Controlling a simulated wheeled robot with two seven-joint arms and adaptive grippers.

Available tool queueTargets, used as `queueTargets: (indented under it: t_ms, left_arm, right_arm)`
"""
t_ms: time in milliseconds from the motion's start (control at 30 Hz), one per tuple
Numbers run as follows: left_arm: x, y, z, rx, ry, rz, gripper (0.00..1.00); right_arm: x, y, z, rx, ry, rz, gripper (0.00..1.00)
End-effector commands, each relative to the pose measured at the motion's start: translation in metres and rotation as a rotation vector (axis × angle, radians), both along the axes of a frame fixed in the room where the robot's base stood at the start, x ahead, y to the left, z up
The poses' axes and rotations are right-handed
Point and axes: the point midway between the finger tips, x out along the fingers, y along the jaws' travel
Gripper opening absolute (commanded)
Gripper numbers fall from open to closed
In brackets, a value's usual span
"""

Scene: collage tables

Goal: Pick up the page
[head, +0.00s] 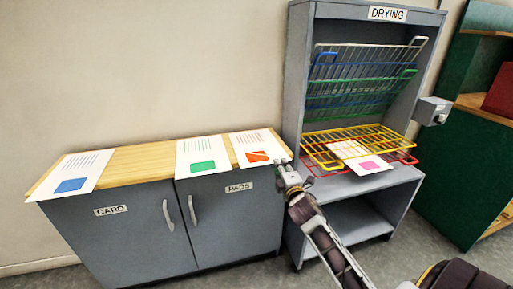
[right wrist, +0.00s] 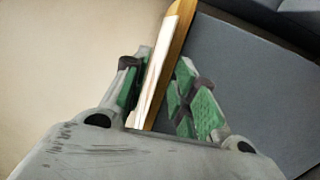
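Three white pages with grey text lines lie on the wooden cabinet top: one with a blue patch (head: 85,165), one with a green patch (head: 203,150) and one with an orange patch (head: 252,140). A page with a pink patch (head: 355,152) lies at the drying rack, partly behind yellow wires. My right gripper (head: 283,168) is at the front right corner of the cabinet top, by the orange-patch page. In the right wrist view the fingers (right wrist: 164,95) are apart, with a white page edge (right wrist: 160,65) between them. Contact cannot be told. My left gripper is out of view.
The grey drying stand (head: 294,100) has blue and green wire racks (head: 360,85) tilted up and a yellow rack (head: 350,136) lowered. Grey cabinet doors (head: 130,235) are below the wooden top (head: 140,160). A green shelf unit (head: 455,165) stands at right.

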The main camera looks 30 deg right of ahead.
Motion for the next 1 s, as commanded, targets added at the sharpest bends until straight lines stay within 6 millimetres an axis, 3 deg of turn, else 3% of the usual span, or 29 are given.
queueTargets:
  t_ms: [533,1000]
  left_arm:
    - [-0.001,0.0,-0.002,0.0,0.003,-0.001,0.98]
    - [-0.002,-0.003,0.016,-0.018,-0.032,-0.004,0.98]
  right_arm:
    - [0.005,-0.002,0.0,0.0,-0.001,0.0,0.28]
    - [0.036,-0.013,-0.003,0.001,-0.001,0.001,0.28]
